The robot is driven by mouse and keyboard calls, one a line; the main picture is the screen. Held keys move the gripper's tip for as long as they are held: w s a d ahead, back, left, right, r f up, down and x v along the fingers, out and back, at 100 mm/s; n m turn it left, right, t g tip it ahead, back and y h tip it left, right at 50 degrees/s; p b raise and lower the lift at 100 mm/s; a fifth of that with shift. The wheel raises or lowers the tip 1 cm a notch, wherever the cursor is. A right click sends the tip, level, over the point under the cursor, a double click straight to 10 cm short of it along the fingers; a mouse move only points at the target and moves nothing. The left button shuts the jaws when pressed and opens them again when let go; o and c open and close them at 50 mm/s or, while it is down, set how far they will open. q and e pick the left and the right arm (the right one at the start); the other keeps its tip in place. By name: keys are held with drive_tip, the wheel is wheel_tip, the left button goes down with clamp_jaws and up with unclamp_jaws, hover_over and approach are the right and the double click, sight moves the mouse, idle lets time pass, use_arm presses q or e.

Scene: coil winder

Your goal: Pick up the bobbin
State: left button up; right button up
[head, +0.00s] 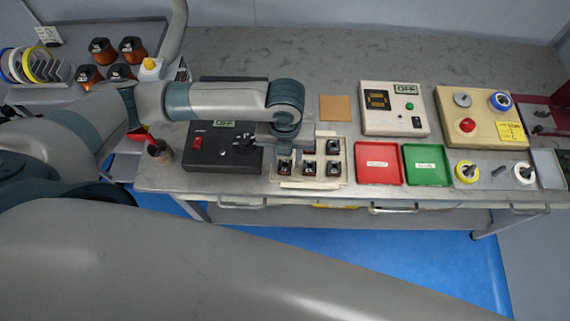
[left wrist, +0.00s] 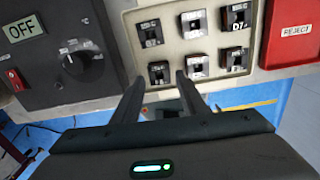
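Several small square black bobbins sit in the cells of a pale tray (head: 345,148) on the bench; a front-row bobbin (head: 309,168) is clear in the head view. In the left wrist view the bobbins stand in two rows, including a lower-left one (left wrist: 159,73), a lower-middle one (left wrist: 197,66) and an upper-right one (left wrist: 236,17). My left gripper (left wrist: 160,80) is open and empty, with the lower-left bobbin appearing between its fingertips. I cannot tell the height gap. In the head view the left wrist covers the tray's back-left part. My right gripper is out of view.
A black winder box (head: 215,160) reading OFF stands left of the tray. A red reject tray (head: 378,163) and a green tray (head: 427,163) lie right of it. A white tester (head: 393,108) and tan box (head: 479,117) stand behind. The rear bench is clear.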

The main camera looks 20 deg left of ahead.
sight(285, 167)
use_arm(q)
drive_tip(key=shift+f+p, duration=0.65)
drive_tip(key=shift+f, duration=1.3)
drive_tip(key=c, duration=0.8)
